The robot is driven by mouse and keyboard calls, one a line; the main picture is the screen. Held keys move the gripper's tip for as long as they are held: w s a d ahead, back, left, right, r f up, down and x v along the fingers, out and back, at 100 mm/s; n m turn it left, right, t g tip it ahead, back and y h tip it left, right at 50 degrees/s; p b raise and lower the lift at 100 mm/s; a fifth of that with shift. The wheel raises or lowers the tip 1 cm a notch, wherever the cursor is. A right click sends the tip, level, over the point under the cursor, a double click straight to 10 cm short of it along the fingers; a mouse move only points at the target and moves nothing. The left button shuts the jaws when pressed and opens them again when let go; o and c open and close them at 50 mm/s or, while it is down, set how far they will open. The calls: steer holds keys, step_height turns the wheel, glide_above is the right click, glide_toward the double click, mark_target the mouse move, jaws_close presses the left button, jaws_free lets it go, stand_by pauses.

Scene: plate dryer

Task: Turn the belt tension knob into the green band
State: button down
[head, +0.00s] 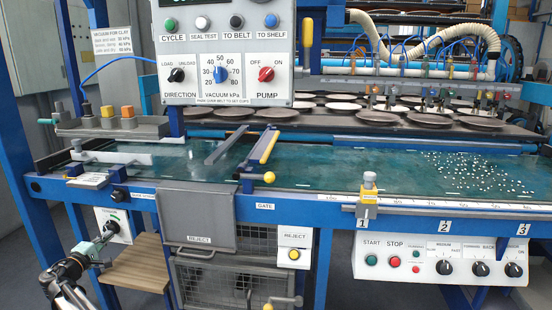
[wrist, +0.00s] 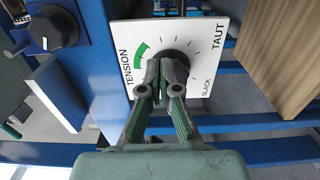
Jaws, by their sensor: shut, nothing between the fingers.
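The belt tension plate (wrist: 208,38) is white, with the words TENSION, TAUT and SLACK around a dial of tick marks. A green band (wrist: 140,55) lies on the TENSION side of the dial. The dark round tension knob (wrist: 184,52) is at the dial's centre, partly hidden by my fingers. Its pointer cannot be made out. My gripper (wrist: 161,72) is shut and empty, its fingertips in front of the knob's lower left part; contact cannot be told. In the head view the plate (head: 113,222) is on the machine's lower left, with my gripper (head: 108,235) beside it.
Another black knob (wrist: 52,27) sits on the blue frame at the upper left of the wrist view. A wooden slatted step (head: 140,262) stands right of the plate in the head view. Blue frame bars (wrist: 250,122) run below the plate.

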steer(key=shift+w+d, duration=0.1)
steer(key=shift+w, duration=1.45)
steer(key=shift+f+b, duration=0.35)
steer(key=shift+f, duration=0.7)
steer(key=shift+s+d, duration=0.1)
steer(key=shift+d, duration=0.2)
steer(key=shift+s, duration=0.1)
